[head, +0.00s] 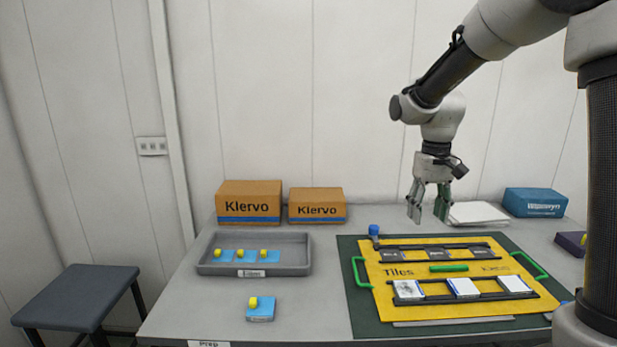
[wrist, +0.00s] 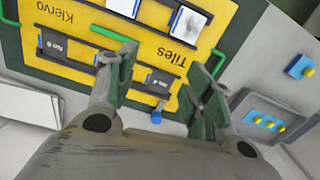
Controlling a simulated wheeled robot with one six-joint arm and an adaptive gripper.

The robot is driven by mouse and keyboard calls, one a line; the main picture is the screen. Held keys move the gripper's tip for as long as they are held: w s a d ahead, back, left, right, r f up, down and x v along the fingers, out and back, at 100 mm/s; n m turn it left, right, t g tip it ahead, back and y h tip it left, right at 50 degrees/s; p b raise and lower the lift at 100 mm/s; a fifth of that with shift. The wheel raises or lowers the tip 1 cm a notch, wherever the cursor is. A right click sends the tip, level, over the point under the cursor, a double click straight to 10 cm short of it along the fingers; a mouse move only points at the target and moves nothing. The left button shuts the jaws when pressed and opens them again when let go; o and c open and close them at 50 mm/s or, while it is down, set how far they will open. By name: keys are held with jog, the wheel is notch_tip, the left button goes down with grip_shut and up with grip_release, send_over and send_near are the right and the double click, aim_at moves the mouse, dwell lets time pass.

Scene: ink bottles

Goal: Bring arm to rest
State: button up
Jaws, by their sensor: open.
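My gripper (head: 428,205) hangs from my arm above the back of the table, open and empty. In the wrist view its two green-grey fingers (wrist: 165,85) are apart with nothing between them. Below it lies the yellow tile board (head: 390,291), marked Tiles, on a dark green mat (head: 362,318). White tiles (head: 464,287) sit in the board's front row, the left one with a dark smudge. Darker slots form the back row.
A grey tray (head: 217,268) on the left holds several blue pieces with yellow tops. One similar piece (head: 260,313) sits in front of it. Klervo cartons (head: 249,202), a white stack (head: 479,213) and a blue box (head: 535,202) stand along the back. A stool (head: 80,295) stands left.

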jog(key=s+d+r+t, duration=0.2)
jog(key=s+d+r, duration=0.1)
jog(key=s, duration=0.9)
jog(key=s+d+r+m+t, duration=0.1)
jog(key=s+d+r+t, duration=0.2)
jog(key=s, duration=0.9)
jog(key=shift+d+r, duration=0.75)
jog(key=shift+d, duration=0.1)
